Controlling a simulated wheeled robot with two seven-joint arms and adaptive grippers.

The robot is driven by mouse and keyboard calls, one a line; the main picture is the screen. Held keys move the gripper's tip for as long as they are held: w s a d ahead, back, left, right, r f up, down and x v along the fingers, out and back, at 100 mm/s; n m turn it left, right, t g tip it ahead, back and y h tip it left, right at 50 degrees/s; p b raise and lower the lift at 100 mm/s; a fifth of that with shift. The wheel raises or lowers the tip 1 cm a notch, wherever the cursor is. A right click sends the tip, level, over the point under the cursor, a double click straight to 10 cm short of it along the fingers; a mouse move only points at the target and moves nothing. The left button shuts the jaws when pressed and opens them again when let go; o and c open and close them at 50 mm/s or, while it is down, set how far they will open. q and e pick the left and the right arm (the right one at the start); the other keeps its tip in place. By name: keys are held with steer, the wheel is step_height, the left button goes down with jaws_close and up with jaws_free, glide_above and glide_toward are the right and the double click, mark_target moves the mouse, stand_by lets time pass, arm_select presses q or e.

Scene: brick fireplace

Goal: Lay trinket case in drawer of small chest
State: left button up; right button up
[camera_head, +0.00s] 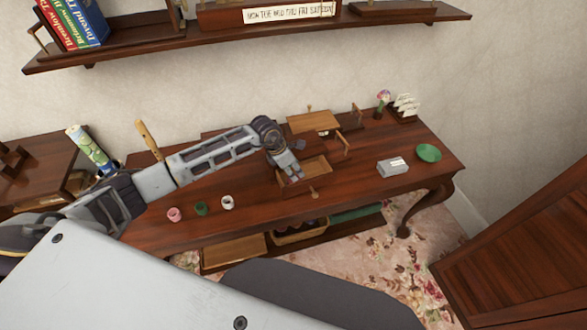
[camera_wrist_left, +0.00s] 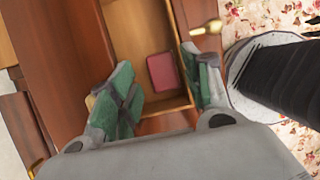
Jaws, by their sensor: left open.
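The small chest (camera_head: 313,122) stands on the dark wooden table, and its drawer (camera_head: 318,168) is pulled out towards me. In the left wrist view the open drawer (camera_wrist_left: 135,35) holds a small dark red case (camera_wrist_left: 166,72), the trinket case, lying at one end against the drawer wall. My left gripper (camera_head: 291,177) points down over the drawer. Its green-padded fingers are spread apart on either side of the case, with gaps to it. In the head view the gripper mostly hides the case. My right gripper is not in view.
A grey box (camera_head: 392,167) and a green dish (camera_head: 428,153) sit to the right on the table (camera_head: 350,195). Three small cups (camera_head: 201,208) stand at the front left. A wall shelf (camera_head: 250,38) runs above. The drawer's knob (camera_wrist_left: 207,28) sticks out at its front.

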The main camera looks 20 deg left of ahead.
arm_select(q)
steer(key=b+v, duration=0.2)
steer(key=v, duration=0.9)
steer(key=shift+a+r, duration=0.15)
steer(key=shift+r, duration=0.1)
